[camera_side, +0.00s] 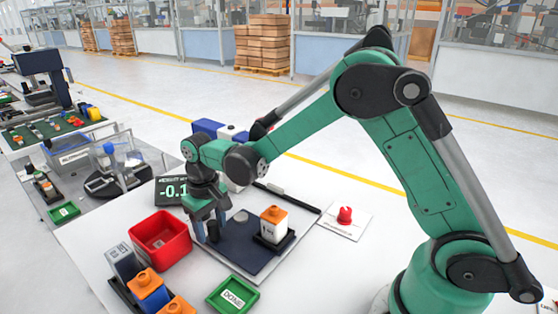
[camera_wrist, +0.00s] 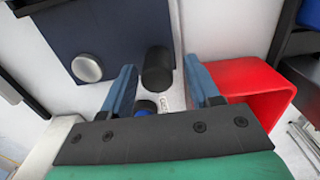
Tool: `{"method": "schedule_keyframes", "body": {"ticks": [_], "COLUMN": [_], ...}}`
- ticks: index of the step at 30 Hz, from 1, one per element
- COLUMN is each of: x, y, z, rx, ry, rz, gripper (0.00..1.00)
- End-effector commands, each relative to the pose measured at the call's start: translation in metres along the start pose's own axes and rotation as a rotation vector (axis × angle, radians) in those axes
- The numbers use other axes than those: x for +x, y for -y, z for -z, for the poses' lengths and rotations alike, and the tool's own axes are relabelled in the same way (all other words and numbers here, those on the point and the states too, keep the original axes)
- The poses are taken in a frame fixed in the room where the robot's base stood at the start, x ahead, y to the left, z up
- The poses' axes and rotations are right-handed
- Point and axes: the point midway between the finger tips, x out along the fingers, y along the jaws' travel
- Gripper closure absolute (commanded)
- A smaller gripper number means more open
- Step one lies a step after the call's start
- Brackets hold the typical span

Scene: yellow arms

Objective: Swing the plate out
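A dark blue flat plate (camera_side: 238,246) lies on the white table; part of it also shows in the wrist view (camera_wrist: 110,30). A round silver knob (camera_wrist: 87,68) sits on it. A black upright cylinder (camera_wrist: 157,68) stands at its edge, also visible in the side view (camera_side: 212,232). A white bottle with an orange cap (camera_side: 274,224) stands in a black holder on the plate's right part. My gripper (camera_side: 209,228) is low over the plate's left edge. Its two blue fingers are apart, with the black cylinder between them and a visible gap to each finger in the wrist view.
A red bin (camera_side: 161,242) stands close left of my gripper. A green DONE tray (camera_side: 232,295) lies in front. Orange-capped bottles (camera_side: 148,285) stand front left. A red button (camera_side: 345,214) is at the right.

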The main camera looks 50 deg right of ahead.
Motion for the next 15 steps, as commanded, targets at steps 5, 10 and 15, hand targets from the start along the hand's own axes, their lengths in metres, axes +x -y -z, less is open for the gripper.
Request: {"method": "schedule_keyframes", "body": {"ticks": [5,10,15], "x": [-0.009,-0.024,-0.039], "y": [0.000,0.000,0.000], "z": [0.000,0.000,0.000], "rx": [0.001,0.001,0.001], "ry": [0.000,0.001,0.001], "rz": [-0.001,-0.001,-0.001], "gripper": [0.45,0.45,0.45]}}
